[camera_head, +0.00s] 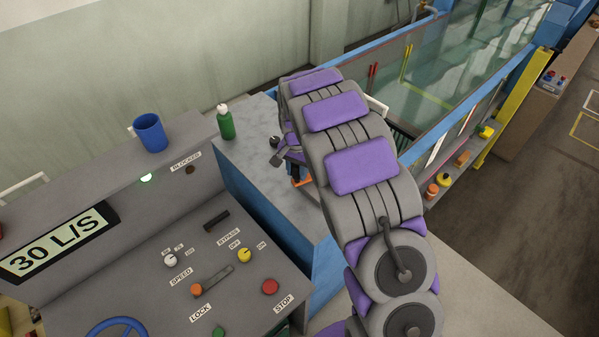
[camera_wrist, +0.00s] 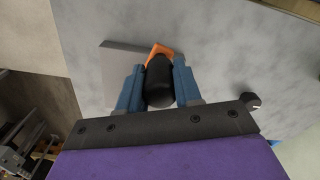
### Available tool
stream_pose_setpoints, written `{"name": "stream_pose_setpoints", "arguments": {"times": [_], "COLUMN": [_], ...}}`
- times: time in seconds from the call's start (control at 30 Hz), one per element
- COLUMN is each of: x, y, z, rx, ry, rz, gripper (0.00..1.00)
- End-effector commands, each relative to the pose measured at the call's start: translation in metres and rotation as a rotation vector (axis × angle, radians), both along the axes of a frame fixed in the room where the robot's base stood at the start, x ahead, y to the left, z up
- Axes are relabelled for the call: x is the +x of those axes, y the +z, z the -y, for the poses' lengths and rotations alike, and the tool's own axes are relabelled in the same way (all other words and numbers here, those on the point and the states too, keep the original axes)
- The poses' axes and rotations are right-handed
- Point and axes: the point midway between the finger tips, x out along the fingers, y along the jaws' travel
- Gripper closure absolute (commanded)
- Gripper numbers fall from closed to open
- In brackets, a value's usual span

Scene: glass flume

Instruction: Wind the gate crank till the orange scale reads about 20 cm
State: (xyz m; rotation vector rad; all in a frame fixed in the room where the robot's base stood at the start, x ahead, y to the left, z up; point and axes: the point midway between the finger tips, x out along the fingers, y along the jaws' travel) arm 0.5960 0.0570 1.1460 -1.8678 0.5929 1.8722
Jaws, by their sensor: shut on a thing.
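In the wrist view the two blue fingers of my gripper (camera_wrist: 158,70) are closed on the sides of a black crank handle (camera_wrist: 160,88). An orange crank arm (camera_wrist: 161,50) shows just beyond the handle, over a grey surface. In the head view a bit of the orange crank (camera_head: 303,182) shows beside my arm, above the bench top. My arm hides most of the crank and the gripper there. I cannot make out an orange scale or its reading in either view.
A green bottle (camera_head: 226,122) and a blue cup (camera_head: 150,132) stand left of my arm. The control desk (camera_head: 140,262) with knobs and a "30 L/S" display (camera_head: 58,241) is at lower left. The glass flume (camera_head: 450,70) runs behind my arm, with small coloured items on its ledge.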

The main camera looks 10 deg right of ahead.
Motion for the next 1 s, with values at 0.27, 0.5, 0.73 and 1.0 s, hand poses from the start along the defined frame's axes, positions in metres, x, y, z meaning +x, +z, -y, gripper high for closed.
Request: {"name": "stream_pose_setpoints", "arguments": {"times": [0.27, 0.5, 0.73, 1.0], "x": [0.0057, 0.006, 0.0058, 0.0045], "y": [0.0019, 0.002, 0.0018, 0.0011], "z": [-0.0021, -0.002, -0.0019, -0.0015], "rx": [0.001, 0.001, 0.0, 0.0], "ry": [0.004, 0.005, 0.005, 0.004], "rz": [0.007, 0.008, 0.006, 0.004], "gripper": [1.0, 1.0, 0.57, 0.41]}}
